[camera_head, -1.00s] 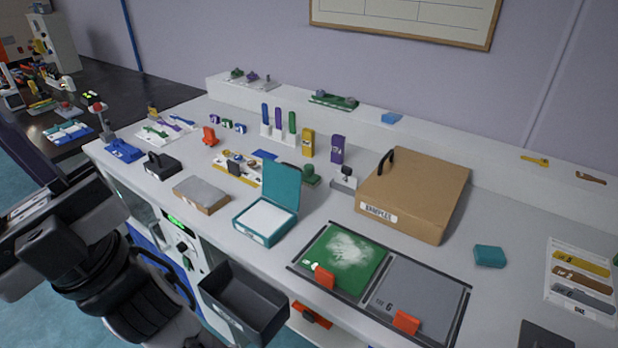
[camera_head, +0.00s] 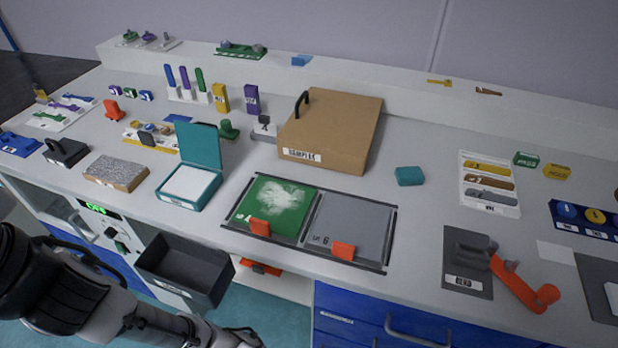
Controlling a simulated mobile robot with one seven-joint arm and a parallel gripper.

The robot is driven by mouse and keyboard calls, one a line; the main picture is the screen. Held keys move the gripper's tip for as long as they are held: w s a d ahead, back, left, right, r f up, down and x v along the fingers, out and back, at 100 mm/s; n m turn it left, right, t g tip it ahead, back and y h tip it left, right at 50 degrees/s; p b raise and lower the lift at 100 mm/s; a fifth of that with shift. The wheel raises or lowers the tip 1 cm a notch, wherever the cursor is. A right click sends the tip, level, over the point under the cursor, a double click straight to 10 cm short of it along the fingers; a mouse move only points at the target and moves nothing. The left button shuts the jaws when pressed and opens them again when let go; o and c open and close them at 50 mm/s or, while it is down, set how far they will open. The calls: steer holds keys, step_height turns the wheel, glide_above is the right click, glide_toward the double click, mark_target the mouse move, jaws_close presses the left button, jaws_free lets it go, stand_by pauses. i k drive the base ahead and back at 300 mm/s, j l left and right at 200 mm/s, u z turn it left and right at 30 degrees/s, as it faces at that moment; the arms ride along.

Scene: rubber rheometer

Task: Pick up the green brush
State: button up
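A slim upright green piece (camera_head: 200,79) stands in a white holder (camera_head: 188,96) at the back left of the bench, beside a blue and a purple one. It looks like the green brush, but its bristles cannot be made out. A squat green knob-like thing (camera_head: 228,130) stands nearer, behind the teal box. My arm comes in at the lower left. Its far end, with my gripper (camera_head: 245,336), is low at the bottom edge, partly cut off, in front of the bench and well away from the green piece. The fingers are too unclear to read.
An open teal box (camera_head: 188,202), a brown sample case (camera_head: 345,118) and a green powdered panel (camera_head: 287,214) occupy the bench. A dark open drawer or bin (camera_head: 183,270) juts from its front near my arm.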

mark_target(227, 133)
steer(key=j+z, duration=0.25)
steer(key=j, duration=1.6)
steer(key=j+z, duration=0.25)
steer(key=j, duration=1.8)
steer(key=i, duration=1)
steer(key=z, duration=0.05)
